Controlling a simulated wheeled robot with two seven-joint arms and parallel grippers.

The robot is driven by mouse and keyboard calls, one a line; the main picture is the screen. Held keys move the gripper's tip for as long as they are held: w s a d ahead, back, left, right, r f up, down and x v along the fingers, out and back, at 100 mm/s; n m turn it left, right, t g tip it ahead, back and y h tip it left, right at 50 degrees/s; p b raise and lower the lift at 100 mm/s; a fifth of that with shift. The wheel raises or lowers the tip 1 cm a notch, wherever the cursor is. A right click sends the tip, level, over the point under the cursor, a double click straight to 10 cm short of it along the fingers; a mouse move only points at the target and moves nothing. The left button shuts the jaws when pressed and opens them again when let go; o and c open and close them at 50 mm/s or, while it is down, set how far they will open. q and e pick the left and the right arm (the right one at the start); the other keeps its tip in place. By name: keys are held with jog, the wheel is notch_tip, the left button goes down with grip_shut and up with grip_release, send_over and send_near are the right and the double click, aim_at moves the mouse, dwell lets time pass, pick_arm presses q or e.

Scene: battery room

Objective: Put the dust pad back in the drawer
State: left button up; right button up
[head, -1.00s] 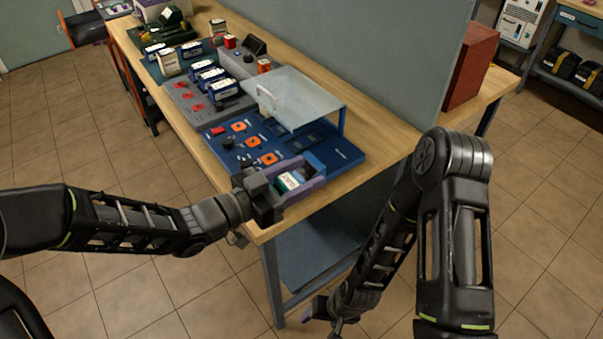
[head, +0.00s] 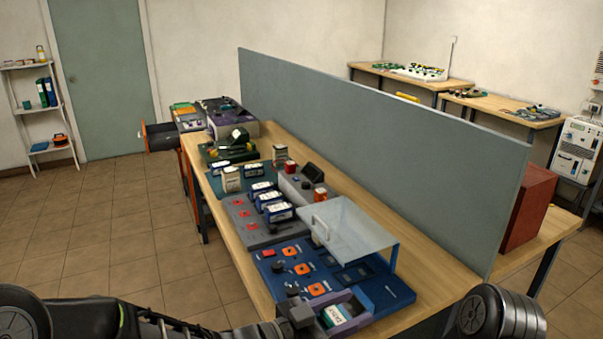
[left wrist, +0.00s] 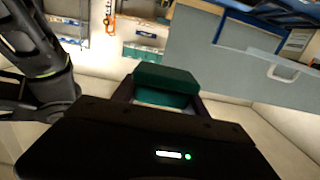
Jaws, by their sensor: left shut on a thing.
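The dust pad (head: 337,313), a small block with a white lettered label and green on it, is in my left gripper (head: 334,309) at the front end of the bench. The gripper's purple-grey fingers lie on both sides of it, over the near edge of the blue panel. In the left wrist view a dark green block (left wrist: 165,82), the pad, sits between the fingers. A dark box with an orange edge (head: 160,137) juts out from the bench's far left side; it may be a pulled-out drawer, but I cannot tell. My right gripper is out of view.
The blue panel (head: 268,258) carries orange knobs and a raised clear cover (head: 350,236). Behind it, a grey panel (head: 240,212) holds several blue-and-white blocks. A tall grey partition (head: 390,150) runs along the bench. The tiled floor to the left is clear.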

pick_arm(q)
jog(key=w+a+f+n+t+y, duration=0.2)
jog(key=w+a+n+t+y, duration=0.35)
jog(key=a, duration=0.55)
jog(key=w+a+f+n+t+y, duration=0.1)
jog(key=w+a+n+t+y, duration=0.45)
jog(key=a, duration=0.45)
jog(key=w+a+f+n+g+y, duration=0.1)
jog(key=a+f+y, duration=0.3)
jog(key=a, duration=0.5)
jog(key=shift+a+f+n+y, duration=0.4)
jog(key=shift+f+n, duration=0.1)
jog(key=shift+f, duration=0.1)
jog(key=shift+f, duration=0.35)
